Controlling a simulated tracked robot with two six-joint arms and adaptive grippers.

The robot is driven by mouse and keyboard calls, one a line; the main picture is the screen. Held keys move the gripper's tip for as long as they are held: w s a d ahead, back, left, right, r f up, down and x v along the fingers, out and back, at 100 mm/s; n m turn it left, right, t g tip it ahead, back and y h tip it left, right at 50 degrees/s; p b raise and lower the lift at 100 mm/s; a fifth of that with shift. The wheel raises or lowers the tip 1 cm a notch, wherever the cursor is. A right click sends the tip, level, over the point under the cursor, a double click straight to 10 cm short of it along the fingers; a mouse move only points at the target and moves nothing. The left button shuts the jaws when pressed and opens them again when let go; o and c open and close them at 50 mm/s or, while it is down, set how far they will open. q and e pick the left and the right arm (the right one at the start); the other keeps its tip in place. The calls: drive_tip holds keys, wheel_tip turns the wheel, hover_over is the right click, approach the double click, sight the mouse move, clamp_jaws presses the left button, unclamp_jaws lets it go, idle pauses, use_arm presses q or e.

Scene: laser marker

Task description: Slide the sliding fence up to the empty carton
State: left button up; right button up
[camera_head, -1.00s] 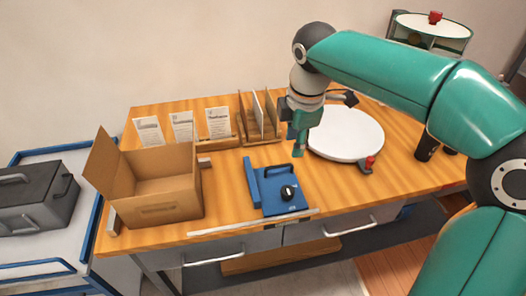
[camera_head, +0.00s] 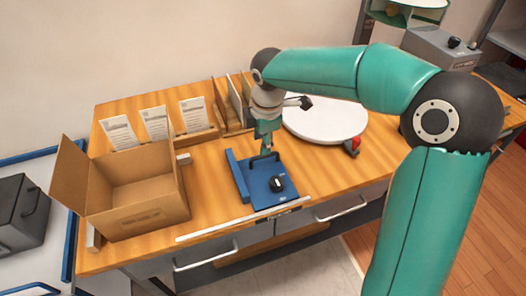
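The empty carton (camera_head: 150,212) is an open brown cardboard box at the left of the table, one flap standing up. The sliding fence (camera_head: 236,176) is blue, with an upright bar on its left side and a flat plate (camera_head: 262,194) bearing a black knob (camera_head: 277,184). It stands to the right of the carton, with a gap of bare wood between them. My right gripper (camera_head: 264,152) points down at the back edge of the blue plate, by a dark handle there. Whether it touches the handle, and whether its fingers are open, I cannot tell. My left gripper is not in view.
A white round turntable (camera_head: 325,120) with a red knob (camera_head: 356,142) lies right of the fence. Leaflet holders (camera_head: 195,137) and upright wooden dividers (camera_head: 228,118) stand behind. A pale rail (camera_head: 240,219) runs along the table's front edge.

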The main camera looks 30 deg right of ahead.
sight(260, 157)
drive_tip(key=f, duration=0.3)
drive_tip(key=w+f, duration=0.1)
drive_tip(key=f, duration=0.2)
drive_tip(key=shift+w+d+f, duration=0.15)
drive_tip(key=shift+f, duration=0.1)
clamp_jaws()
